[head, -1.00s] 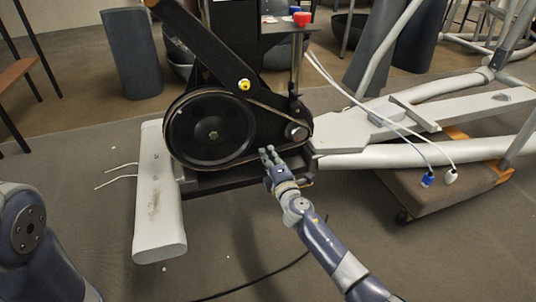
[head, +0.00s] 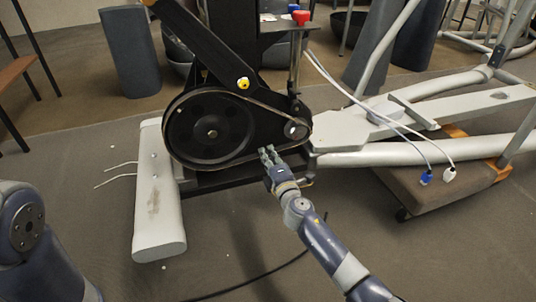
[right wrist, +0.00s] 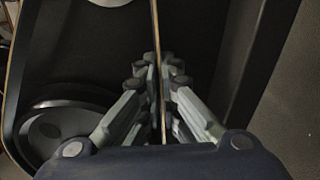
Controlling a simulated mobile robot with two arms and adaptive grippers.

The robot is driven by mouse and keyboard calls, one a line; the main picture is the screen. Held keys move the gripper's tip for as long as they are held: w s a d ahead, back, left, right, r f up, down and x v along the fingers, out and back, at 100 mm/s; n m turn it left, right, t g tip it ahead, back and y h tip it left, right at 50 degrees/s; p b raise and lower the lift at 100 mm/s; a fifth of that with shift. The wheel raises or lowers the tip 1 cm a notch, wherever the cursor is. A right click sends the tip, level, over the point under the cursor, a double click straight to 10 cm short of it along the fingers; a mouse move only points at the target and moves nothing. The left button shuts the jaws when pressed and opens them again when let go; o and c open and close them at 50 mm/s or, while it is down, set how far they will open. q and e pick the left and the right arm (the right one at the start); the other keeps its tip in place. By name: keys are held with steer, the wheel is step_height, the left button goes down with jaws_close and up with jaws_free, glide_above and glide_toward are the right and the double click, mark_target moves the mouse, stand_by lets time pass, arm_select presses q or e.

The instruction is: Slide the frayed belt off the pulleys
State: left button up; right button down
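The thin belt (head: 264,105) loops around the large black pulley (head: 200,118) and the small pulley (head: 294,130) on the machine's side. In the right wrist view the belt (right wrist: 155,35) runs edge-on between my fingers. My right gripper (head: 267,153) is at the belt's lower strand, left of and below the small pulley. In the right wrist view its fingers (right wrist: 158,75) are closed together on the belt from both sides. The fingers hide part of the strand. My left arm shows at the lower left; its gripper is out of view.
The pale foot bar (head: 158,205) stands left of the pulleys. A grey frame rail (head: 400,156) extends right, with blue and white cable plugs (head: 426,178) hanging over a brown padded block (head: 440,190). A black cable lies on the floor. The front floor is mostly clear.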

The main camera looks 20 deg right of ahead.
steer(key=shift+s+p, duration=0.4)
steer(key=shift+s, duration=1.2)
stand_by(2.7)
